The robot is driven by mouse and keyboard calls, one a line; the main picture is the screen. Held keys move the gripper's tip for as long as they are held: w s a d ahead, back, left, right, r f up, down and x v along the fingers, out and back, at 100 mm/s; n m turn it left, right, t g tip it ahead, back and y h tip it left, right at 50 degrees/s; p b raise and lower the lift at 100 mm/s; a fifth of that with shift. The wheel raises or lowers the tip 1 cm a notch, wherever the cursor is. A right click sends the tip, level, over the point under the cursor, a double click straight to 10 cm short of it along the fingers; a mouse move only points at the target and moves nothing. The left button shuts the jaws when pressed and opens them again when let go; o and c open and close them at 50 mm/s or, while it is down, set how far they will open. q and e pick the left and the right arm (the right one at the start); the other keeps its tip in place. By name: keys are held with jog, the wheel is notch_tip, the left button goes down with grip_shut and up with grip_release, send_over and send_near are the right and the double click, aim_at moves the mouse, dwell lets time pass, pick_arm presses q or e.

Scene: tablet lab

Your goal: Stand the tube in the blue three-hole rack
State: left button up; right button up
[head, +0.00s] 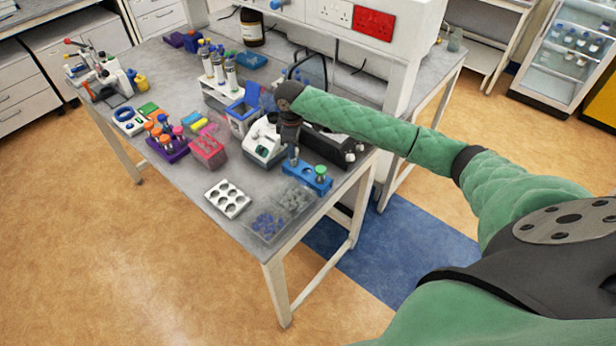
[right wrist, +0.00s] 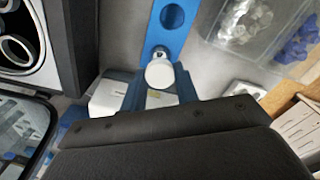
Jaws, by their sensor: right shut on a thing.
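The blue three-hole rack (head: 300,178) lies near the right edge of the bench, with a green-capped tube (head: 320,171) standing at its right end. My right gripper (head: 293,150) points down over the left end of the rack. It is shut on a tube, whose pale round top (right wrist: 160,73) shows between the fingers in the right wrist view. The rack (right wrist: 178,40) runs away from the gripper there, with one empty hole visible. I cannot tell whether the held tube's lower end is inside a hole or just above it. My left gripper is not in view.
A clear tray (head: 290,199) of grey and blue caps lies in front of the rack. A white block with round holes (head: 228,198) is left of it. A white centrifuge-like device (head: 264,143) stands close behind. Coloured racks and boxes crowd the bench's left.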

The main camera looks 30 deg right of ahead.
jog(key=shift+f, duration=0.2)
jog(key=o, duration=1)
jog(key=shift+c, duration=0.2)
